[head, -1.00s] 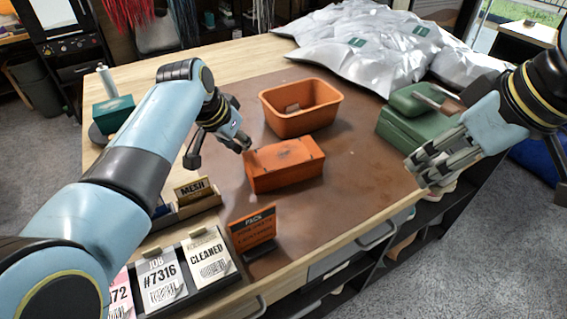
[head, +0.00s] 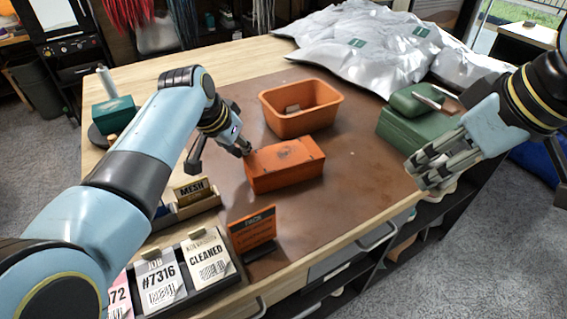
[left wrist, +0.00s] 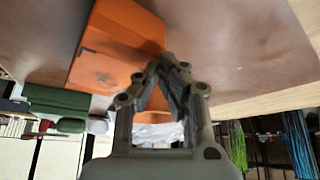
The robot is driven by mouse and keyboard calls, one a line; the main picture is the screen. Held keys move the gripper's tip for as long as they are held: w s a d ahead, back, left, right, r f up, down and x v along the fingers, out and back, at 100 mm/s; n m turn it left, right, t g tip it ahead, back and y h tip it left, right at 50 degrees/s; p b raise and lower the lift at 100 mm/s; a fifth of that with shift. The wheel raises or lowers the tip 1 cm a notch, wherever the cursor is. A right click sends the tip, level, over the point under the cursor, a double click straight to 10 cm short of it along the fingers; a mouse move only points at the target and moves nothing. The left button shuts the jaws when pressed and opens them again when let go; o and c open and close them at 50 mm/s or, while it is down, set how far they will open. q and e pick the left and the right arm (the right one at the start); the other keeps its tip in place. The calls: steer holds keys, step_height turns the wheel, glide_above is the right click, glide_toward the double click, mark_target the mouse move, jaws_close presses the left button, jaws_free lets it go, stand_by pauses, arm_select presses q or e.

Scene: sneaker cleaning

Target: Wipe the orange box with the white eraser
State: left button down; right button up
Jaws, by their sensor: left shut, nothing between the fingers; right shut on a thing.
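The orange box (head: 287,172) lies on the brown mat, and it fills the upper left of the left wrist view (left wrist: 115,50). Its top looks mostly even orange, with small dark marks near its ends. My left gripper (head: 244,149) is shut and empty, its tips at the box's left end; they also show beside the box in the left wrist view (left wrist: 168,60). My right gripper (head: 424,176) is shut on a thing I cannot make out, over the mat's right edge.
The open orange bin (head: 300,122) stands behind the box. A green case (head: 405,130) stands at the right, and silver bags (head: 350,45) lie at the back. Card holders and an orange sign (head: 252,232) line the front. The mat right of the box is clear.

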step_height(320, 180, up, 5)
steer(key=p, duration=0.4)
steer(key=shift+r+p, duration=0.5)
steer(key=shift+p, duration=0.25)
steer(key=shift+f, duration=0.1)
